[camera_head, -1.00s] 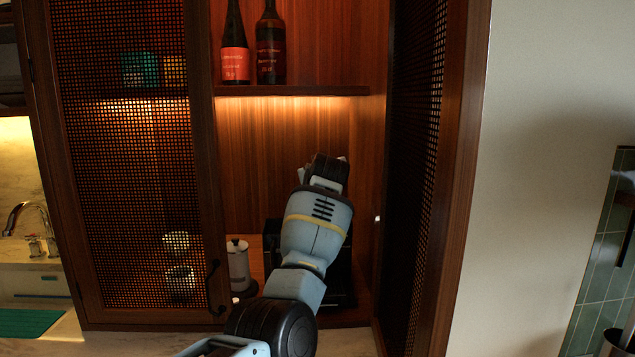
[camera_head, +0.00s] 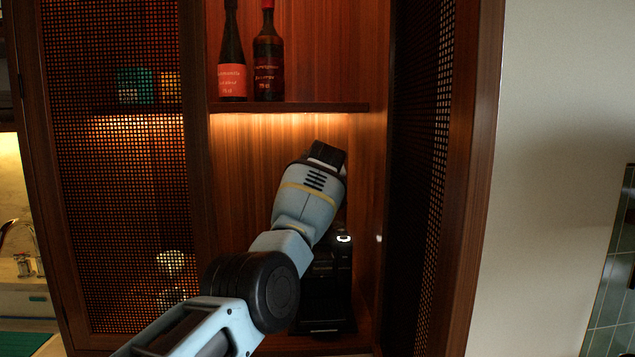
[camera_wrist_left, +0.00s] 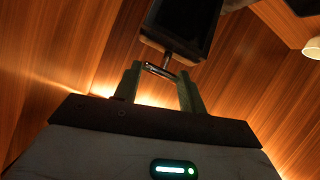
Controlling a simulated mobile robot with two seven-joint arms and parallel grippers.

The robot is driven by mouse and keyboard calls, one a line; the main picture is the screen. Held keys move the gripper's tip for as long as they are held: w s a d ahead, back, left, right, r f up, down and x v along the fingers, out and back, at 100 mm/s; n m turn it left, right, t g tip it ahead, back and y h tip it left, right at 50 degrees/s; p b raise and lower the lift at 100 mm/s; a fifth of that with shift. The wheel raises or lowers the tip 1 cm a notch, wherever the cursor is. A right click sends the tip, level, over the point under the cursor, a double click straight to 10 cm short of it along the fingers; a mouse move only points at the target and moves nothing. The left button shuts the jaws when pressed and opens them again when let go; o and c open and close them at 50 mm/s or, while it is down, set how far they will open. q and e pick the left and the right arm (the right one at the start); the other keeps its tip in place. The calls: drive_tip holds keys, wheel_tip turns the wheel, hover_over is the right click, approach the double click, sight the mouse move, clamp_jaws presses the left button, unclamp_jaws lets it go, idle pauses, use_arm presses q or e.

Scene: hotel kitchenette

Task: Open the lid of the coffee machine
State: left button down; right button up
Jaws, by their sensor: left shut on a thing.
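The black coffee machine (camera_head: 326,290) stands on the cabinet's lower shelf in the head view, partly hidden behind my left arm. A small white light shows near its top. In the left wrist view a dark panel, apparently the machine's lid (camera_wrist_left: 183,22), carries a thin metal handle (camera_wrist_left: 159,70). The fingers of my left gripper (camera_wrist_left: 161,82) stand on either side of this handle, shut on it. In the head view the fingertips are hidden behind my wrist. The lid looks raised and tilted in the wrist view; how far cannot be told. My right gripper is not in view.
A shelf (camera_head: 290,107) with two bottles (camera_head: 268,62) is above my arm. A mesh door (camera_head: 115,200) stands at the left and a mesh panel (camera_head: 418,150) close at the right. The cabinet is narrow around the arm.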

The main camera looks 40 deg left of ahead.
use_arm(q)
drive_tip(key=shift+r, duration=0.45)
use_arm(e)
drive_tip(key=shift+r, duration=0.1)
use_arm(q)
drive_tip(key=c, duration=1)
unclamp_jaws()
drive_tip(key=shift+o, duration=0.5)
drive_tip(key=shift+d+f, duration=0.1)
drive_tip(key=shift+f, duration=0.15)
drive_tip(key=p+v, duration=0.2)
drive_tip(key=v, duration=0.5)
drive_tip(key=shift+s+d, duration=0.25)
drive_tip(key=shift+d, duration=0.05)
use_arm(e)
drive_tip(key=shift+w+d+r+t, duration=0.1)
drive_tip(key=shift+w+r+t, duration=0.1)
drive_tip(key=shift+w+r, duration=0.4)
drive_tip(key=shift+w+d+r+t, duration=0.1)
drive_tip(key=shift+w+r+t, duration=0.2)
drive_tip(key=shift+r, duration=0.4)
